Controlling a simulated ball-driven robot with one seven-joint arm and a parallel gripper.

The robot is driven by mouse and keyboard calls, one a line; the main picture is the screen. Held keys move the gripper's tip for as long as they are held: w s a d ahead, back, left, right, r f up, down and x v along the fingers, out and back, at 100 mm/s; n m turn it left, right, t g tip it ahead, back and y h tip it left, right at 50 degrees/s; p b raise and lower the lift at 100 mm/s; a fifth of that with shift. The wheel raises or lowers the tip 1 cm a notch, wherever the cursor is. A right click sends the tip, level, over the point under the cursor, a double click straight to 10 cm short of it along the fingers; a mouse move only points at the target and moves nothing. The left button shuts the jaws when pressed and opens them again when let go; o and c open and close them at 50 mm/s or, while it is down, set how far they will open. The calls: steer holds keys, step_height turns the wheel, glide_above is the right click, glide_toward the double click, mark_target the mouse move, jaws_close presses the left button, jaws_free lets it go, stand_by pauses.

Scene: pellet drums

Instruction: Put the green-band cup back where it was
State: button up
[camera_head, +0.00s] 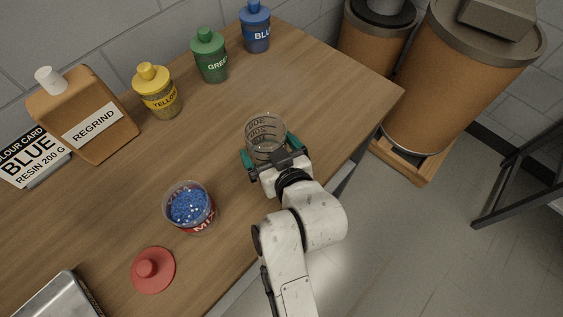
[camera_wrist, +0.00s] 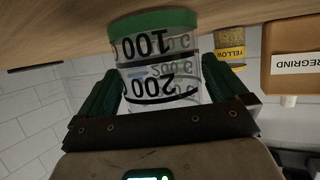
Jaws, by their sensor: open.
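The green-band cup (camera_head: 265,128) is clear, with black measuring marks, and appears to stand upright on the wooden table near its right front edge. In the wrist view, which is upside down, the cup (camera_wrist: 158,50) shows its green band at the base, against the table top. My gripper (camera_head: 271,152) is open, with its green fingers on either side of the cup. In the wrist view my gripper (camera_wrist: 163,88) has the cup between its fingers, and I cannot tell whether either finger touches it. The cup looks empty.
A tub of blue pellets (camera_head: 190,207) and a red lid (camera_head: 153,270) lie left of my arm. Yellow (camera_head: 157,92), green (camera_head: 210,56) and blue (camera_head: 256,27) bottles line the back, with a regrind jug (camera_head: 84,116) and colour card (camera_head: 30,157). Table behind the cup is clear.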

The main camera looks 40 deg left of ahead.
steer(key=v, duration=1.1)
steer(key=shift+b, duration=0.45)
steer(key=shift+d, duration=0.2)
steer(key=w+d+f+m+h, duration=0.1)
steer(key=d+f+m+h, duration=0.4)
steer(key=d, duration=0.6)
steer(key=w+d+f+m+h, duration=0.1)
steer(key=d+f+h, duration=0.35)
steer(key=d, duration=0.75)
steer(key=s+d+f+m+g+h, duration=0.1)
steer(key=s+d+f+m+g, duration=0.1)
steer(key=s+d, duration=0.5)
steer(key=s+d+f+m+g+h, duration=0.2)
steer(key=s+d+f+m, duration=0.3)
steer(key=d, duration=0.5)
steer(key=shift+s+d+f+g, duration=0.3)
steer(key=shift+s+g, duration=0.3)
steer(key=shift+s, duration=0.3)
